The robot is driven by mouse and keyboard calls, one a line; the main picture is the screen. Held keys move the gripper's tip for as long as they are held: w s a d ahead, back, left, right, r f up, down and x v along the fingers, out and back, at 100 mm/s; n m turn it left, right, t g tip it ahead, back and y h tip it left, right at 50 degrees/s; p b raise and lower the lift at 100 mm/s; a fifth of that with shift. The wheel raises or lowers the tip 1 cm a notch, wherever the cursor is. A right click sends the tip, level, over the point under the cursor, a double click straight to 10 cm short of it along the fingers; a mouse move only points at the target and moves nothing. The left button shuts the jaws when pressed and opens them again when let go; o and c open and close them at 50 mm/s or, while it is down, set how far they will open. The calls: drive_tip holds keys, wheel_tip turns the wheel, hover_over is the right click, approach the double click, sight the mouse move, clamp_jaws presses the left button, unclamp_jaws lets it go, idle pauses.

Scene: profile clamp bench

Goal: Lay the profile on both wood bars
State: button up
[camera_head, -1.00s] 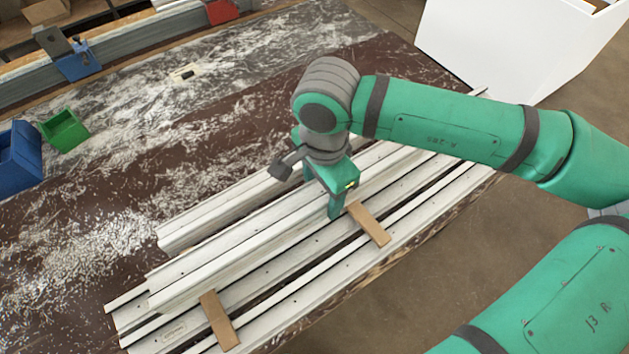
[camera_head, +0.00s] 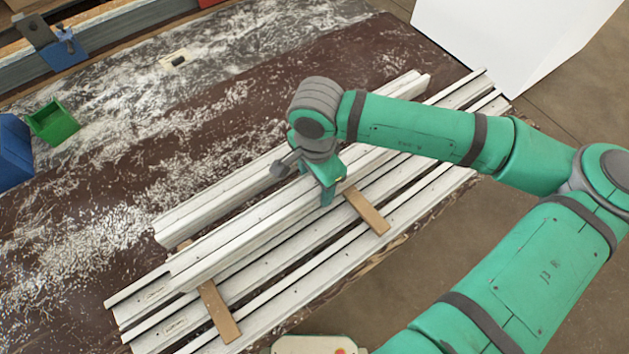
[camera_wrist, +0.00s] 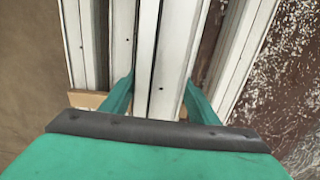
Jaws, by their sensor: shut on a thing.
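My gripper (camera_head: 326,193) is shut on a long white profile (camera_head: 235,238). In the wrist view the profile (camera_wrist: 167,70) runs between the two green fingers (camera_wrist: 157,97). The two wood bars lie across white profiles on the table: one at the lower left (camera_head: 218,312), one right of my gripper (camera_head: 367,212). The held profile is over the far ends of both bars, slanting from lower left to upper right. I cannot tell whether it touches them. My gripper and arm hide part of it.
Another white profile (camera_head: 190,215) lies behind the held one. Several white profiles (camera_head: 300,282) lie under the bars. A green bin (camera_head: 53,122) and a blue bin (camera_head: 14,152) stand at the left. A white box (camera_head: 510,45) is at the back right. Metal shavings cover the table.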

drive_tip(key=shift+d, duration=0.2)
drive_tip(key=o, duration=1.8)
wheel_tip(320, 180, up, 12)
drive_tip(key=shift+r, duration=0.1)
